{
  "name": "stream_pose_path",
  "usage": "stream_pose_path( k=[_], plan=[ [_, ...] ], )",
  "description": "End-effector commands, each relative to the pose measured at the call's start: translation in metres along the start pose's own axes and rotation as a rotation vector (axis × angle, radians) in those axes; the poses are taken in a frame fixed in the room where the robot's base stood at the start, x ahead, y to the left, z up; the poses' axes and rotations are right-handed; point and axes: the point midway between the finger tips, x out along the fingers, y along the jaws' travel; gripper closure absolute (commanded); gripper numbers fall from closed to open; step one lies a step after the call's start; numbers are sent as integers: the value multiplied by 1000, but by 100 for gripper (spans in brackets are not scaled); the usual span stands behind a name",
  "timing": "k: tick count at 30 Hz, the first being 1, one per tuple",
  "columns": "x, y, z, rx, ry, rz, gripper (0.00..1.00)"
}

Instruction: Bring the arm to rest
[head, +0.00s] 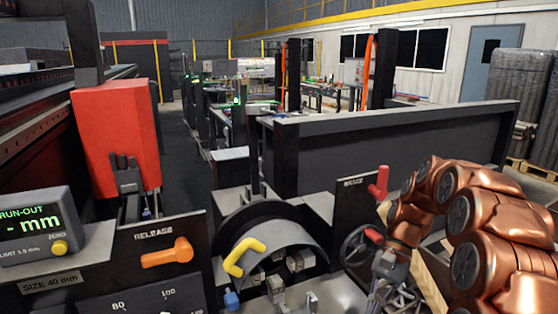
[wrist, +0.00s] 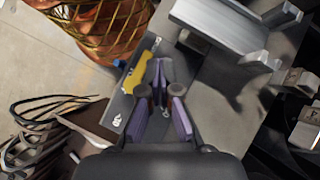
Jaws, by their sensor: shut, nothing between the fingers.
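My copper-coloured arm (head: 478,215) is bent at the right of the head view. My gripper (head: 378,298) hangs low at the end of it, pointing down, just below and beside a dark handwheel, partly cut off by the lower edge. In the wrist view my gripper (wrist: 159,78) has purple pads and its fingers are shut with nothing between them. I cannot tell whether it touches anything. A grey tray-like plate with a yellow piece (wrist: 140,72) lies beyond the fingers.
A chuck-like fixture with a yellow handle (head: 243,257) stands at the centre. An orange release lever (head: 167,253), a red brake handle (head: 379,182), a run-out display (head: 33,225) and a red box (head: 117,135) stand around it. Copper coils (wrist: 110,25) and loose cables (wrist: 40,120) lie near my gripper.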

Motion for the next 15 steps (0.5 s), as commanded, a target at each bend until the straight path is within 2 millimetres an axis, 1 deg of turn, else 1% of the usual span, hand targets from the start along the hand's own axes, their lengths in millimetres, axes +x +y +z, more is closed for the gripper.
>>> stream_pose_path(
  k=[1, 3, 10, 15],
  plan=[
    [-4, 0, 16, -26, 20, 9, 100],
    [-3, 1, 32, -57, 42, 24, 100],
    [1, 9, 82, -160, 120, 70, 100],
    [7, 21, 116, -230, 175, 110, 100]
  ],
)
